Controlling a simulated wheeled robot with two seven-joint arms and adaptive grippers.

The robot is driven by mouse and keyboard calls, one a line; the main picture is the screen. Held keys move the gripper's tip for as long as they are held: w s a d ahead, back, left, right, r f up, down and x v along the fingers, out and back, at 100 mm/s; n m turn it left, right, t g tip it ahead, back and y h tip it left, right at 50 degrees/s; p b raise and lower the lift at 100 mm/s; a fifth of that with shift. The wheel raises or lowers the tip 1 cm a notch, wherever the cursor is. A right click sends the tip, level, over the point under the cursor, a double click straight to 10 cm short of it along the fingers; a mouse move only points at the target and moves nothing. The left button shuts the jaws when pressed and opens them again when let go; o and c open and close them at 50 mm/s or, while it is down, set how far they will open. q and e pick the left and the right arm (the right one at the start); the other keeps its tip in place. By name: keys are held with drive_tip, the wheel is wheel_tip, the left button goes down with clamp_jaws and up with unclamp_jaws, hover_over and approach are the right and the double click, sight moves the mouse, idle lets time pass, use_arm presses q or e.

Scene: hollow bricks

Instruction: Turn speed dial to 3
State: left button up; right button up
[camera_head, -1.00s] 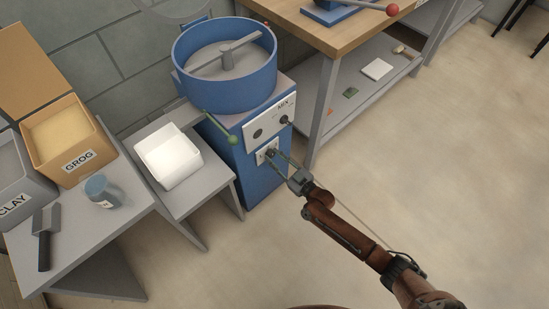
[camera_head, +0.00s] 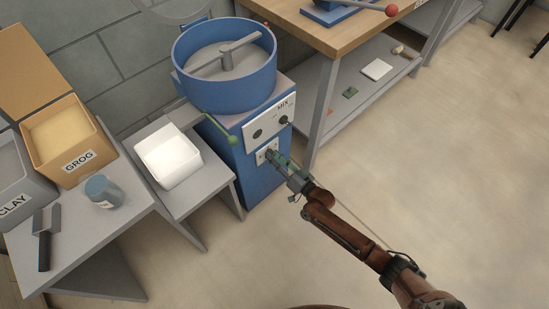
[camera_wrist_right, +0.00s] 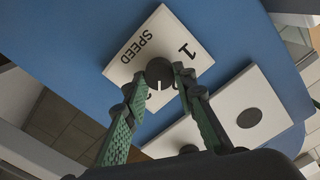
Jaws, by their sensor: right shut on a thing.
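The speed dial (camera_wrist_right: 160,70) is a round black knob on a white plate (camera_wrist_right: 128,62) marked SPEED, with a 1 visible on it. A white mark on the dial points toward the bottom of the wrist view. Another numeral beside the fingers is partly hidden. My right gripper (camera_wrist_right: 160,82) is shut on the dial, with its green-padded fingers on either side of it. In the head view, my right gripper (camera_head: 273,158) is at the small lower plate on the front of the blue mixer (camera_head: 236,165). My left gripper is not in view.
The MIX panel (camera_head: 268,121) with dark controls sits just above the speed plate. A green-knobbed lever (camera_head: 232,139) sticks out left of it. A white tub (camera_head: 168,160) stands on a low bench at the left. A wooden workbench (camera_head: 330,30) stands at the right; floor in front is clear.

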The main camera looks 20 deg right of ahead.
drive_tip(key=shift+m, duration=0.6)
drive_tip(key=o, duration=1.2)
drive_tip(key=shift+c, duration=0.2)
drive_tip(key=shift+s, duration=0.1)
drive_tip(key=v, duration=1.1)
drive_tip(key=shift+s+d, duration=0.15)
drive_tip(key=shift+s, duration=0.25)
